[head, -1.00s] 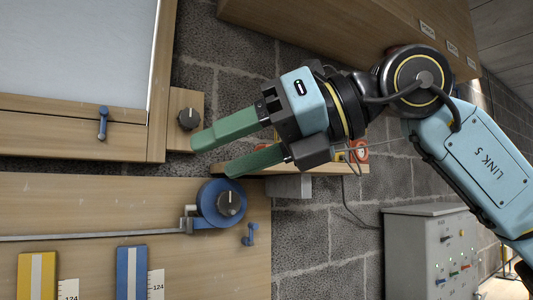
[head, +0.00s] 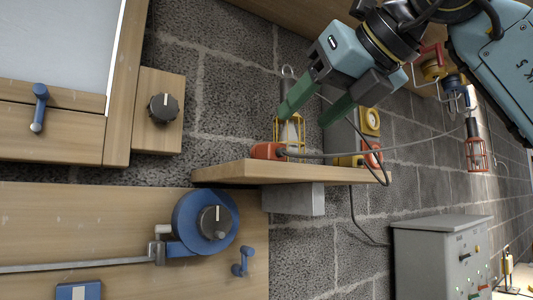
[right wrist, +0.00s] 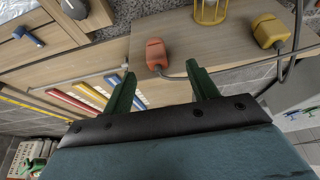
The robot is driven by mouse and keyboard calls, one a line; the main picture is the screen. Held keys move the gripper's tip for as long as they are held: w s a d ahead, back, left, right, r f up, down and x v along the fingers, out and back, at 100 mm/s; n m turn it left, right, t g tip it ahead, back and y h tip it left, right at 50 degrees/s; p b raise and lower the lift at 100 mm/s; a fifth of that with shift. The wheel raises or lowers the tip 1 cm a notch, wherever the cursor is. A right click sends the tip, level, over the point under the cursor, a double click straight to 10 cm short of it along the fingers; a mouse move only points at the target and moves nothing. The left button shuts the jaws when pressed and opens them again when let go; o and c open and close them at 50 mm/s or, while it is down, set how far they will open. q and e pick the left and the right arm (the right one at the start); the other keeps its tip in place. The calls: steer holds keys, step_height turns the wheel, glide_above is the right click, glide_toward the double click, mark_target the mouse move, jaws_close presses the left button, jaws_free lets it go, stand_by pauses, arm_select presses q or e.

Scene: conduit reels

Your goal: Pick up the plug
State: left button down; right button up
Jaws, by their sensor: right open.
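An orange-red plug (head: 267,151) lies on a wooden wall shelf (head: 230,172), with a grey cable running right from it. It also shows in the right wrist view (right wrist: 156,54), just beyond the gap between my fingertips. A yellow plug-like block (head: 348,160) sits farther right on the shelf; it also shows in the right wrist view (right wrist: 270,30). My right gripper (head: 305,118) is open, its green fingers pointing down over the shelf, above and right of the orange-red plug. Nothing is between the fingers. My left gripper is out of view.
A yellow caged lamp (head: 301,138) stands on the shelf close to my fingers. A grey box with a yellow socket (head: 371,121) is behind. A red caged lamp (head: 476,154) hangs at right. A blue reel (head: 190,225) is below left, and a grey cabinet (head: 430,240) below right.

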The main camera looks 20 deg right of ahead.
mark_target(273, 143)
steer(key=x, duration=0.6)
steer(key=shift+a+f+p, duration=0.1)
steer(key=shift+a+p, duration=0.2)
steer(key=shift+p, duration=0.1)
steer(key=shift+x, duration=1.15)
steer(key=shift+w+a+f, duration=0.15)
steer(key=shift+w+a, duration=0.05)
steer(key=shift+c, duration=0.3)
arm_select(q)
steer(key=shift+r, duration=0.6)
arm_select(e)
steer(key=c, duration=1)
